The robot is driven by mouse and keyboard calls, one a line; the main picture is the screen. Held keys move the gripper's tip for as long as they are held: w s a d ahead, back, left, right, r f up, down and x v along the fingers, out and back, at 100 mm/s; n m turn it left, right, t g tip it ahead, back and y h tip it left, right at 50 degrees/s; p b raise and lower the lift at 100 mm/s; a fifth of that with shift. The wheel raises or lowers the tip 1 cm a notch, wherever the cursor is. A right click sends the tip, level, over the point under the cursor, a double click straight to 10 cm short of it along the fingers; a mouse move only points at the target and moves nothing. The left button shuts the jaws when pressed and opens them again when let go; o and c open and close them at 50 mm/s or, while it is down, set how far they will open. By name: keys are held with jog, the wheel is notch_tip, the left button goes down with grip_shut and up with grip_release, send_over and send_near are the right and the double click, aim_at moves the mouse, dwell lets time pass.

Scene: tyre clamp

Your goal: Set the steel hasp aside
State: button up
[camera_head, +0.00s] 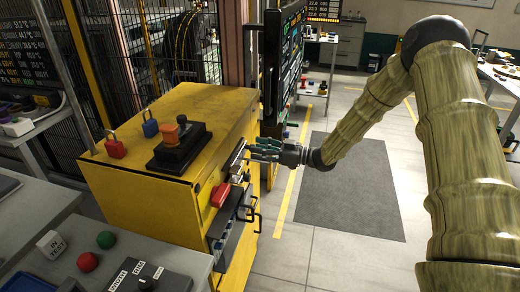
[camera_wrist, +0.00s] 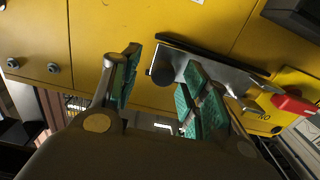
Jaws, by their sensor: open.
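My gripper (camera_head: 262,148) is at the front face of the yellow cabinet in the head view, with its fingers pointing at it. In the wrist view my gripper (camera_wrist: 160,88) is open, its green-padded fingers apart with nothing held between them. A flat steel plate (camera_wrist: 222,78) with a black upper edge and a dark round knob is on the yellow face just beyond the fingers; it may be the steel hasp, but I cannot tell for sure. The right finger hides part of it. In the head view the plate (camera_head: 236,157) shows just left of the fingertips.
The yellow cabinet (camera_head: 145,192) carries a red padlock (camera_head: 115,147), a blue padlock (camera_head: 150,125) and a black control box (camera_head: 180,148) on top. A red handle (camera_head: 220,194) and black handles stick out of its front. A monitor (camera_head: 285,65) stands behind my gripper. The grey floor mat (camera_head: 350,195) is clear.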

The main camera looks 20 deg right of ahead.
jog(key=v, duration=1.1)
jog(key=shift+s+d, duration=0.2)
jog(key=shift+d, duration=0.1)
jog(key=shift+a, duration=0.1)
jog(key=s+a+f+m+t+h, duration=0.15)
jog(key=a+f+m+h, duration=0.45)
jog(key=f, duration=0.7)
jog(key=s+a+f+m+g+h, duration=0.1)
jog(key=s+a+f+h, duration=0.15)
jog(key=s+f, duration=0.35)
jog(key=s+a+f+m+g+h, duration=0.1)
jog(key=s+a+f+m+g, duration=0.15)
jog(key=s+f, duration=0.35)
jog(key=s+f+g+h, duration=0.1)
jog(key=s+f+g, duration=0.1)
jog(key=s, duration=0.8)
jog(key=s+a+f+m+g+h, duration=0.1)
jog(key=s+f, duration=0.4)
jog(key=s, duration=0.6)
jog(key=s+a+f+m+g+h, duration=0.1)
jog(key=s+f+g+h, duration=0.2)
jog(key=s, duration=0.8)
jog(key=shift+f+g, duration=0.35)
jog(key=shift+g, duration=0.65)
jog(key=shift+s+a+h, duration=0.1)
jog(key=shift+a+h, duration=0.05)
jog(key=shift+h, duration=0.1)
jog(key=shift+c, duration=0.2)
